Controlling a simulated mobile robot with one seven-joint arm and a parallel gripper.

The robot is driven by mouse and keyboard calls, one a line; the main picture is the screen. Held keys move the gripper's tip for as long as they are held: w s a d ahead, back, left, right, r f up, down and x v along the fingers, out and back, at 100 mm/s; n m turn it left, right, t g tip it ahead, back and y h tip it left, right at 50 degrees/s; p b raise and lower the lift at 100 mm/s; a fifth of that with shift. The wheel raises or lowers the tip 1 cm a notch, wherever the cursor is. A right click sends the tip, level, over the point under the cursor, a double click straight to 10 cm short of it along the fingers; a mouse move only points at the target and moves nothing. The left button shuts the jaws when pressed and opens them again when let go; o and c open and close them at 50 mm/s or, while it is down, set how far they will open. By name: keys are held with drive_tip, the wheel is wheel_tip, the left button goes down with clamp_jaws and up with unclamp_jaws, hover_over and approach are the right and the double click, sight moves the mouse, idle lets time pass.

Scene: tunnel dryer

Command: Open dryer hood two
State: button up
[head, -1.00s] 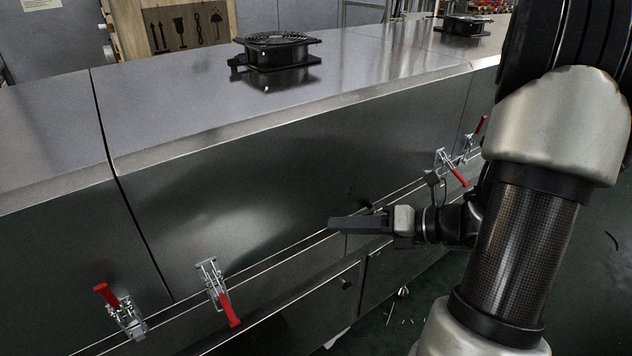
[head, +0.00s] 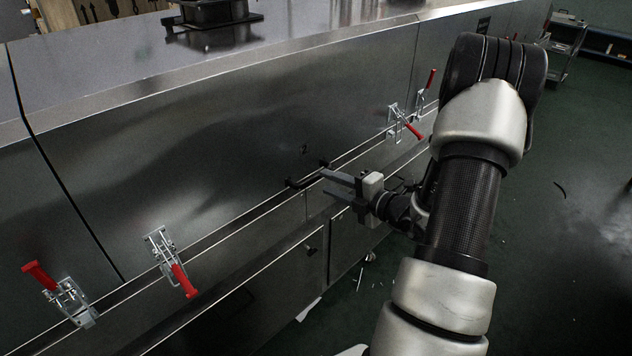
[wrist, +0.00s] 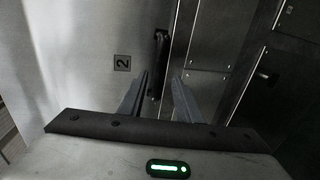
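Dryer hood two (head: 220,150) is a large brushed-steel panel, and its number plate "2" (wrist: 122,63) shows in the wrist view. A black handle (head: 302,181) sits at the hood's lower edge; it also shows in the wrist view (wrist: 160,52). Red-handled toggle clamps stand along the lower edge, one at the left (head: 172,262) and one at the right (head: 404,121). My gripper (head: 325,182) is open, with its fingers pointing at the handle. In the wrist view the fingers (wrist: 165,85) are apart, near the handle's lower end; contact cannot be told.
Further clamps belong to the neighbouring sections, at far left (head: 60,293) and far right (head: 427,90). A black fan (head: 212,14) stands on top of the dryer. Lower cabinet doors (head: 285,290) lie below the seam. The green floor (head: 560,240) at right is mostly clear.

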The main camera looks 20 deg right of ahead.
sight(318, 178)
drive_tip(key=b+x, duration=0.1)
drive_tip(key=x, duration=0.5)
drive_tip(key=shift+w, duration=0.1)
drive_tip(key=shift+c, duration=0.4)
clamp_jaws()
